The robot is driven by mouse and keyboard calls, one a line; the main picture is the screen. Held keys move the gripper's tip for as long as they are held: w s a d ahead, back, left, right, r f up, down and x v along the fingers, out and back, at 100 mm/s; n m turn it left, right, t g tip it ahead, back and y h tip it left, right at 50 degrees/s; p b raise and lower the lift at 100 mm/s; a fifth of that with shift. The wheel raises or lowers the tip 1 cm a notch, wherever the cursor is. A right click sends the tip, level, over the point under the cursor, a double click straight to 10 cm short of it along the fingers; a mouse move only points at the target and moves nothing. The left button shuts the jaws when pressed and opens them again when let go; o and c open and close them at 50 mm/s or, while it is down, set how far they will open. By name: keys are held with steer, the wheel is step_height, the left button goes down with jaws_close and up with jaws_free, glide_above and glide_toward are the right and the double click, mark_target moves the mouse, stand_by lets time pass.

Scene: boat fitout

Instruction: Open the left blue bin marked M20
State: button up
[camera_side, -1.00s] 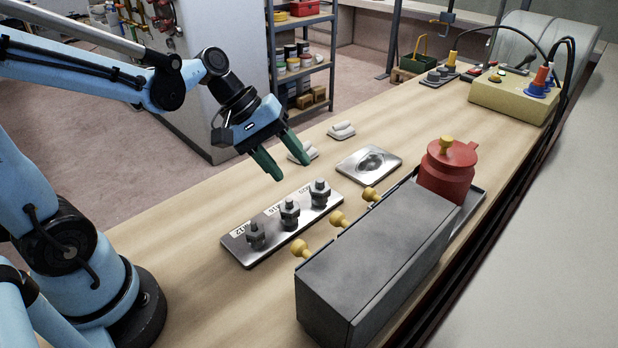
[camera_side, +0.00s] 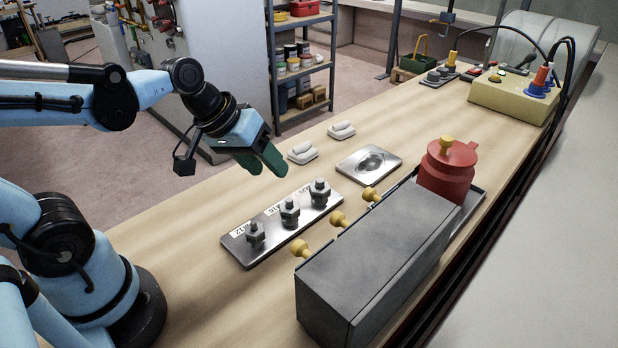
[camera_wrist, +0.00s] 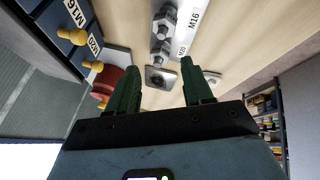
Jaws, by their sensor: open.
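In the wrist view, the blue bin marked M20 (camera_wrist: 82,55) is at the upper left, with a white label and a yellow knob (camera_wrist: 93,65). A blue bin marked M16 (camera_wrist: 60,18) is beside it. In the side view, the grey bin housing (camera_side: 385,260) hides the bin fronts; only three yellow knobs show, the M20 one (camera_side: 370,194) nearest the red pot. My gripper (camera_side: 268,168) is above the bench, left of the housing and apart from the knobs. Its green fingers are open and empty in the wrist view (camera_wrist: 157,72).
A metal plate with several bolts (camera_side: 284,232) lies between my gripper and the housing. A dished metal plate (camera_side: 369,165) and two pale fittings (camera_side: 302,153) are beyond it. The red pot (camera_side: 447,172) stands at the housing's far end. A yellow control box (camera_side: 512,98) is farther back.

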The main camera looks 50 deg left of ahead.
mark_target(365, 192)
steer(key=w+n+h, duration=0.1)
steer(key=n, duration=0.1)
steer(key=w+d+n+g+h, duration=0.1)
steer(key=w+n+h, duration=0.1)
steer(key=w+d+n+h, duration=0.1)
steer(key=n, duration=0.1)
steer(key=shift+w+f, duration=0.2)
steer(key=shift+w, duration=0.05)
steer(key=w+a+n+g+h, duration=0.1)
steer(key=w+n+h, duration=0.4)
steer(key=n+h, duration=0.15)
steer(key=shift+h, duration=0.45)
steer(key=x, duration=1.2)
steer(key=shift+s+f, duration=0.3)
steer(key=shift+s, duration=0.05)
steer(key=shift+a, duration=0.1)
steer(key=shift+c, duration=0.5)
jaws_close()
